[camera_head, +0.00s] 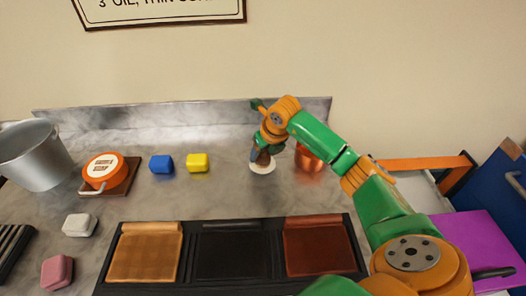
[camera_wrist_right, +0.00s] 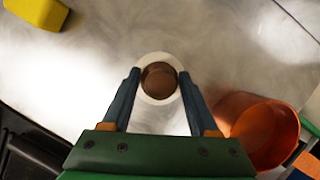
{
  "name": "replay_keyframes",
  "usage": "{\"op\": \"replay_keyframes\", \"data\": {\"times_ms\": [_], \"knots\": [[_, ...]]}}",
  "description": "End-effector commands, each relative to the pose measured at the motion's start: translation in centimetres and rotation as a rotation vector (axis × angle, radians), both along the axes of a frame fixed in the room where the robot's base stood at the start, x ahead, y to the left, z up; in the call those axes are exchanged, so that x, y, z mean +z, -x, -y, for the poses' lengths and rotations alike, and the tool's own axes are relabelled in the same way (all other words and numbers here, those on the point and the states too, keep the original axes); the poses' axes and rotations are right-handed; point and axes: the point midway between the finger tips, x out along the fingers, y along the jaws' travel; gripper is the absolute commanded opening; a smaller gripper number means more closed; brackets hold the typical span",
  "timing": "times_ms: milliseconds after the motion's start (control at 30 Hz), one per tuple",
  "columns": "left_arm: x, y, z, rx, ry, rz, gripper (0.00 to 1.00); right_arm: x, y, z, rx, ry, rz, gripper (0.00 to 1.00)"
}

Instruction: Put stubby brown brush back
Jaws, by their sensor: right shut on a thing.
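The stubby brown brush (camera_head: 264,159) is upright between the fingers of my right gripper (camera_head: 259,151), which is shut on it. In the right wrist view the round brown top of the brush (camera_wrist_right: 159,80) shows between the two fingertips (camera_wrist_right: 160,82). Below it is a round white disc (camera_head: 262,169), whose rim shows around the brush in the wrist view (camera_wrist_right: 146,61). I cannot tell whether the brush touches the disc. My left gripper is not in view.
A copper cup (camera_head: 308,162) stands close right of the gripper. A yellow block (camera_head: 198,163) and a blue block (camera_head: 161,164) lie to the left.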

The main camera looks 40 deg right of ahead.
Motion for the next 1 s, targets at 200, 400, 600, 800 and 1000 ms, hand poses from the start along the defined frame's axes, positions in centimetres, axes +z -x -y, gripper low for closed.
{"op": "replay_keyframes", "data": {"times_ms": [200,400,600,800,1000], "knots": [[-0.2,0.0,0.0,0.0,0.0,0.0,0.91,-0.2,0.0,0.0,0.0,0.0,0.0,0.9],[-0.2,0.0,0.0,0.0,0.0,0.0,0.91,-0.1,0.0,0.0,0.0,0.0,0.0,0.9],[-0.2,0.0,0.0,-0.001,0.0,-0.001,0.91,1.9,0.6,0.0,0.002,0.001,0.006,0.9],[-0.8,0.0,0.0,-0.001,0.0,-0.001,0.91,7.1,2.8,-0.1,0.0,0.002,0.008,0.9],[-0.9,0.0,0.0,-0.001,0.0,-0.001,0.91,10.6,4.3,-0.2,0.001,0.001,0.003,0.9]]}}
